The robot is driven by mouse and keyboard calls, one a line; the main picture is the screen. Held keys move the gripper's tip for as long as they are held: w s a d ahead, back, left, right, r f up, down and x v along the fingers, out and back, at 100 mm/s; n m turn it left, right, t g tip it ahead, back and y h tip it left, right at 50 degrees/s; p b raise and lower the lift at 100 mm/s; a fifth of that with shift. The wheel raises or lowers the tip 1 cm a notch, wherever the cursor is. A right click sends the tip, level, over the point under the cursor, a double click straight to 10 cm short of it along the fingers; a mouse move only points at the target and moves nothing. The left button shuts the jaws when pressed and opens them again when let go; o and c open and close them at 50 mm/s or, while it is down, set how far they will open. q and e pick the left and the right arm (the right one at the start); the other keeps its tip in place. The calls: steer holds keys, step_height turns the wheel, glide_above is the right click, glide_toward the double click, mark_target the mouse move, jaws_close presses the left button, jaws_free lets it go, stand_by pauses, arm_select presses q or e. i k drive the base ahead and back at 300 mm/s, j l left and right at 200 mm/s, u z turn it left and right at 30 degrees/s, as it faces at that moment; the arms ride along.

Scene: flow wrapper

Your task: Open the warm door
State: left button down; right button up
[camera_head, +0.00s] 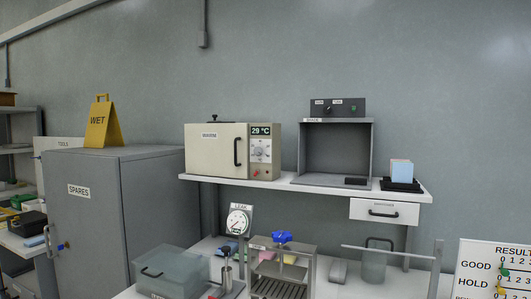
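A cream box-shaped warming cabinet (229,150) stands on the left part of the raised white shelf. Its front door (215,158) looks shut and carries a black vertical handle (238,151) near its right edge. A small label on the door is too small to read surely. Right of the door, a green display (261,131) reads 29 °C above a dial and a red button. Neither of my grippers is in view.
An open grey hood (336,150) stands right of the cabinet, then a blue block (401,173) on a black base. A drawer (384,211) hangs below the shelf. A grey SPARES cabinet (95,225) with a yellow WET sign (103,125) stands left. A leak gauge (239,221) and a clear box (172,271) are below.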

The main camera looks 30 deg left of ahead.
mark_target(220, 150)
steer(key=u, duration=1.25)
steer(key=i+j+z, duration=0.15)
steer(key=z, duration=0.25)
steer(key=i+j+z, duration=0.5)
steer(key=z, duration=0.3)
